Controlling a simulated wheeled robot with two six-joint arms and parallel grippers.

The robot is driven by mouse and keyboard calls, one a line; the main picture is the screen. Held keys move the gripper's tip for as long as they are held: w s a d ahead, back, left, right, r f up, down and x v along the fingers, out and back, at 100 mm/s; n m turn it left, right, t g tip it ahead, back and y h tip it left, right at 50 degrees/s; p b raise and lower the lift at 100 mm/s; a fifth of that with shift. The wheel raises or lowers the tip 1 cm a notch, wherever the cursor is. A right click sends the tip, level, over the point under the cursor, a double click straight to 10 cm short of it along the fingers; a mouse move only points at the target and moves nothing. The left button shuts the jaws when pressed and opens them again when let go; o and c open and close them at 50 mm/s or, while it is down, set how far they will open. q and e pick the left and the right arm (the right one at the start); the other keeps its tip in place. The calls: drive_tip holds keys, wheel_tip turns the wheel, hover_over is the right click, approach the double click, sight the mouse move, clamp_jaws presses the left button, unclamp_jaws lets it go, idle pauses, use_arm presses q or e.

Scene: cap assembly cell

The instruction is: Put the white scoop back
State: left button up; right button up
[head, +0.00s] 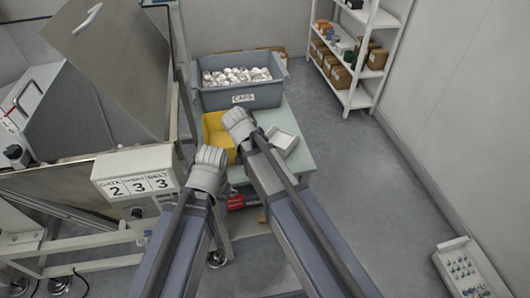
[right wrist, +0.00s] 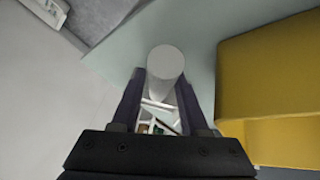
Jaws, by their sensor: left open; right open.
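A white rounded piece, which looks like the white scoop (right wrist: 166,60), shows in the right wrist view over the pale green table top. My right gripper (right wrist: 161,78) is open, with one finger on each side of this piece; I cannot tell whether they touch it. In the head view my right wrist hides its own fingers and I cannot make out the scoop. My left gripper (head: 210,160) is open in front of the table's left side, its fingertips mostly hidden below the wrist. The yellow bin (head: 213,130) stands beside my right wrist; it also shows in the right wrist view (right wrist: 270,75).
A grey bin labelled CAPS (head: 243,98), filled with white caps, stands behind the yellow bin. A white tray (head: 291,145) lies on the table (head: 300,160) at the right. The machine with the 2 3 3 panel (head: 135,172) stands left.

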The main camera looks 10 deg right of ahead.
drive_tip(key=p+v, duration=0.6)
drive_tip(key=v, duration=0.1)
drive_tip(key=shift+a+r+p, duration=0.1)
drive_tip(key=shift+r+p, duration=0.2)
drive_tip(key=shift+r, duration=0.05)
idle(1.0)
